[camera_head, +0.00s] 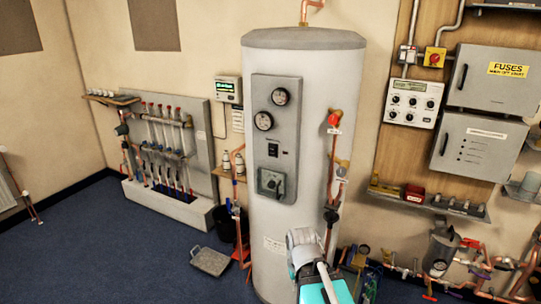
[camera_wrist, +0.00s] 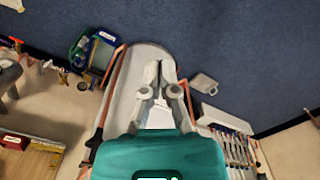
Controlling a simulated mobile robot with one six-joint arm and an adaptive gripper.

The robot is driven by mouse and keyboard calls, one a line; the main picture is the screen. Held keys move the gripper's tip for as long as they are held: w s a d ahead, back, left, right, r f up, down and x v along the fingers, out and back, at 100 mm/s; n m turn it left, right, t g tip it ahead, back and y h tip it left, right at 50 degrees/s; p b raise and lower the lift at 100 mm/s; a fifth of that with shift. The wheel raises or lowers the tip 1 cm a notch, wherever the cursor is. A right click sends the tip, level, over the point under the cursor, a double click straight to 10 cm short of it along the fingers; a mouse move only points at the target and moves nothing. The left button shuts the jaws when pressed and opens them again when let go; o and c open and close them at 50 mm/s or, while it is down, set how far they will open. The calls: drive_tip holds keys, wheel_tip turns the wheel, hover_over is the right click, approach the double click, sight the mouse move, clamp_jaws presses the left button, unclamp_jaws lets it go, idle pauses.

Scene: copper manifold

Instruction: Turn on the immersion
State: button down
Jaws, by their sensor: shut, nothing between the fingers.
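The tall grey hot-water cylinder (camera_head: 305,130) stands upright in the middle of the head view. A grey panel on its front (camera_head: 291,120) carries two round gauges, a small dark switch (camera_head: 273,149) and a lower box with a dark rotary knob (camera_head: 271,184). I cannot read their markings or tell their settings. My teal and white arm shows at the bottom, in front of the cylinder's lower part; the fingertips are not clear there. In the wrist view my gripper (camera_wrist: 157,68) is shut and empty, seen against the cylinder (camera_wrist: 120,98). The panel is not visible there.
A pipe with a red-handled valve (camera_head: 334,119) runs up the cylinder's right side. Right of it are a white control box (camera_head: 412,102), a red-and-yellow switch (camera_head: 435,57) and fuse boxes (camera_head: 500,80). A pipe manifold (camera_head: 165,150) stands left. Blue floor lies open at lower left.

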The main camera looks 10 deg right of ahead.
drive_tip(key=shift+a, duration=0.15)
drive_tip(key=w+d+r+n+t+h, duration=0.25)
drive_tip(key=w+r+t, duration=0.2)
drive_tip(key=w, duration=0.65)
drive_tip(key=w+d+r+n+t+h, duration=0.2)
drive_tip(key=w+d+r+n+t, duration=0.15)
drive_tip(key=w+t, duration=0.45)
drive_tip(key=w+a+r+n+t+y, duration=0.3)
drive_tip(key=w+r+n+y, duration=0.1)
drive_tip(key=w+r+n, duration=0.1)
drive_tip(key=w+a+r+n+t+y+b, duration=0.1)
drive_tip(key=w+a+r+n+t+y, duration=0.2)
drive_tip(key=w+r+n, duration=0.3)
drive_tip(key=shift+w+a+r+n+t+y, duration=0.35)
drive_tip(key=shift+w+a+n+y, duration=0.4)
drive_tip(key=shift+n, duration=1.55)
drive_tip(key=shift+w+d+h, duration=0.2)
drive_tip(key=shift+d+h, duration=0.05)
drive_tip(key=shift+h, duration=0.05)
